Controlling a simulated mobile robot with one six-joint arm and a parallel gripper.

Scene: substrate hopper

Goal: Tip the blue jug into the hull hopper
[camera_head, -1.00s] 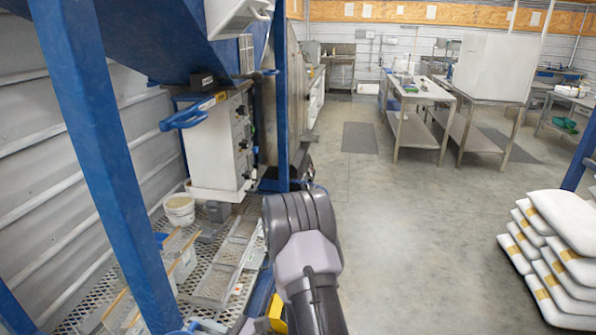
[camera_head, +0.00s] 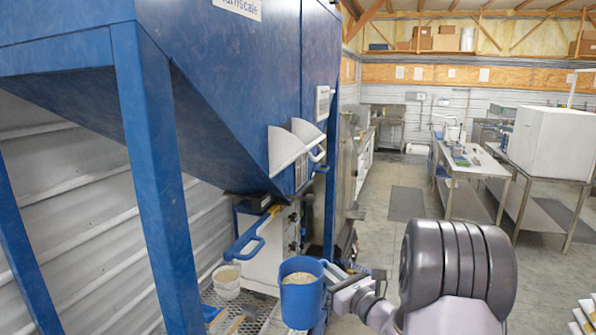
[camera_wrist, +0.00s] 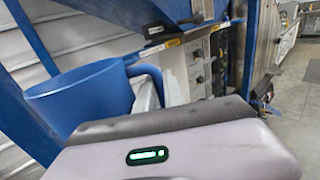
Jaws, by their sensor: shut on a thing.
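My gripper (camera_head: 335,274) is shut on the blue jug (camera_head: 300,303) at its handle side. The jug hangs upright, its open mouth upward, with pale granular material inside. The large blue hopper (camera_head: 225,75) stands above and behind the jug, on blue legs. A white scoop-shaped chute (camera_head: 290,148) sticks out of its sloping face, well above the jug. I cannot tell which opening is the hull hopper's.
A blue slide-gate handle (camera_head: 248,240) juts out under the hopper, left of the jug. A white bucket (camera_head: 227,288) with pale contents stands below it. A blue leg (camera_head: 160,170) rises at the left. Steel tables (camera_head: 478,168) stand back right, beyond open floor.

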